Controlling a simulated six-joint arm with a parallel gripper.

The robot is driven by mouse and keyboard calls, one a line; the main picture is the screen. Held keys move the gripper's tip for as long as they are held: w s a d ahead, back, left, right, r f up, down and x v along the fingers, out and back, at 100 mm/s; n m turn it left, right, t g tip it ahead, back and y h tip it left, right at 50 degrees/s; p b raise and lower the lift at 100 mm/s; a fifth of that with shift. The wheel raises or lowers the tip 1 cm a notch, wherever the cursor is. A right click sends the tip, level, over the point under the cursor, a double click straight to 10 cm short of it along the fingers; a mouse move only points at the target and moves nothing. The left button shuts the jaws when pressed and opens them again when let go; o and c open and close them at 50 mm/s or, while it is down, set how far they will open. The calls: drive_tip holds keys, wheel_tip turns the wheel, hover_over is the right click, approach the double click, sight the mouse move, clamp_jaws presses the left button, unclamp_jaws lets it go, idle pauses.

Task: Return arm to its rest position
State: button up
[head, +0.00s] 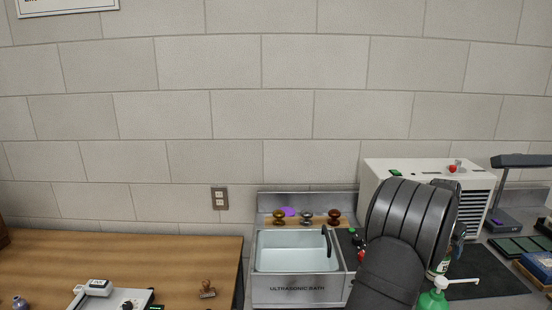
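My arm (412,222), dark grey with a ribbed, rounded section, rises from the bottom edge at the right of centre. It stands in front of the white cabinet and the counter. I cannot make out my gripper's fingers. Whatever lies behind the thick arm section is hidden.
An ultrasonic bath (297,289) stands left of my arm, with several knobs on the ledge behind it. A white vented cabinet (420,168) is behind my arm. A green pump bottle (433,300) stands close to its right. The wooden table (150,255) at left is partly clear.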

drive_tip(key=x, duration=0.4)
drive_tip(key=shift+w+d+r, duration=0.1)
drive_tip(key=shift+d+r, duration=0.05)
drive_tip(key=shift+r, duration=0.2)
wheel_tip(320, 180, up, 3)
drive_tip(key=shift+r, duration=0.2)
drive_tip(key=s+d+r, duration=0.3)
drive_tip(key=s+r, duration=0.4)
drive_tip(key=s, duration=0.4)
drive_tip(key=s+d+f+m+g, duration=0.1)
drive_tip(key=s+d+f+m, duration=0.1)
drive_tip(key=s+d, duration=0.6)
drive_tip(key=s+d+f+m, duration=0.25)
drive_tip(key=s+d, duration=0.25)
drive_tip(key=s, duration=0.7)
drive_tip(key=shift+g+h, duration=0.3)
drive_tip(key=w+f, duration=0.2)
drive_tip(key=w, duration=0.2)
drive_tip(key=w+f, duration=0.2)
drive_tip(key=w, duration=0.2)
drive_tip(key=w+f, duration=0.3)
drive_tip(key=w, duration=0.1)
drive_tip(key=shift+w+f, duration=0.1)
drive_tip(key=shift+w, duration=0.15)
drive_tip(key=shift+w+f, duration=0.1)
drive_tip(key=shift+f, duration=0.4)
